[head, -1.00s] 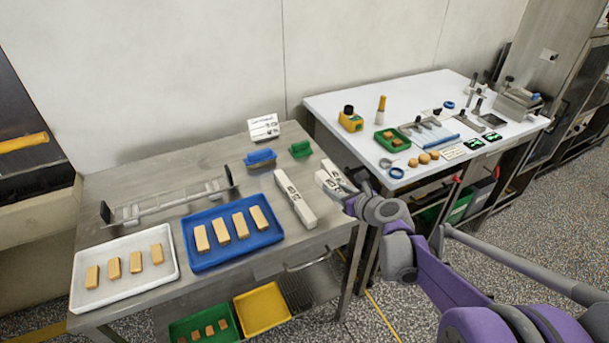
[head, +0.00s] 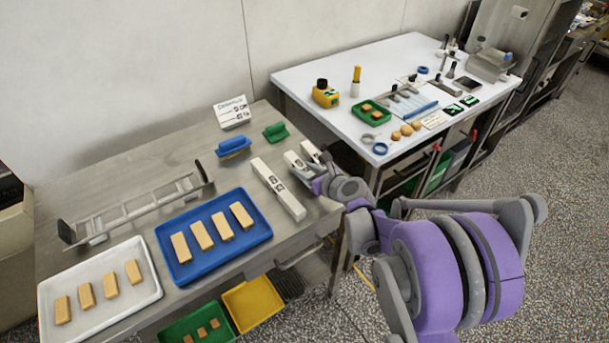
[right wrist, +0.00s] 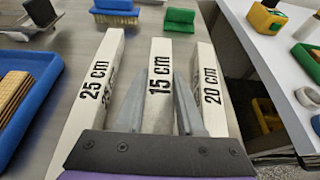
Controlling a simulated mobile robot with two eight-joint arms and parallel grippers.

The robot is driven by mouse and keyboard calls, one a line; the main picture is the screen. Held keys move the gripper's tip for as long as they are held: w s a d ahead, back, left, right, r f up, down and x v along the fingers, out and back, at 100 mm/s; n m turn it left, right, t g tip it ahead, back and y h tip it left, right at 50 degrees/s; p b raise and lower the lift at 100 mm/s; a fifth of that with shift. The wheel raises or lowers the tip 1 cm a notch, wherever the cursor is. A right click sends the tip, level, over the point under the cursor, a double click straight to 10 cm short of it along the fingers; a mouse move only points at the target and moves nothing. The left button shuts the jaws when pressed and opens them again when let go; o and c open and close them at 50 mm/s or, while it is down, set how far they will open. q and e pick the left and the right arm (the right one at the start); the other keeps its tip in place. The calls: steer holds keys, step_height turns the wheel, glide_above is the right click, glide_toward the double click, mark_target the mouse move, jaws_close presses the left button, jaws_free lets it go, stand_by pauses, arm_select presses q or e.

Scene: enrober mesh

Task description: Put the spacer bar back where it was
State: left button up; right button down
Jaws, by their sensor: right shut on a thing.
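Three white spacer bars lie side by side near the right end of the steel table. In the right wrist view they read 25 cm (right wrist: 98,85) at left, 15 cm (right wrist: 160,58) in the middle and 20 cm (right wrist: 209,68) at right. The 25 cm bar also shows whole in the head view (head: 278,190). My right gripper (right wrist: 160,82) has its fingers on both sides of the 15 cm bar and is shut on it. That bar is roughly parallel to the others, with narrow gaps. I cannot tell whether it touches the table. My left gripper is not in view.
A blue tray (head: 183,276) and a white tray (head: 95,318) hold tan blocks on the steel table (head: 150,165). A blue brush (head: 233,147), a green brush (head: 276,131) and a sign (head: 232,112) stand behind. A white table (head: 300,78) adjoins at right.

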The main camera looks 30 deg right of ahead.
step_height(320, 180, down, 2)
steer(key=shift+f, duration=0.1)
steer(key=shift+f, duration=0.1)
steer(key=c, duration=0.5)
jaws_free()
steer(key=shift+r, duration=0.3)
steer(key=v, duration=1.2)
steer(key=shift+f, duration=0.1)
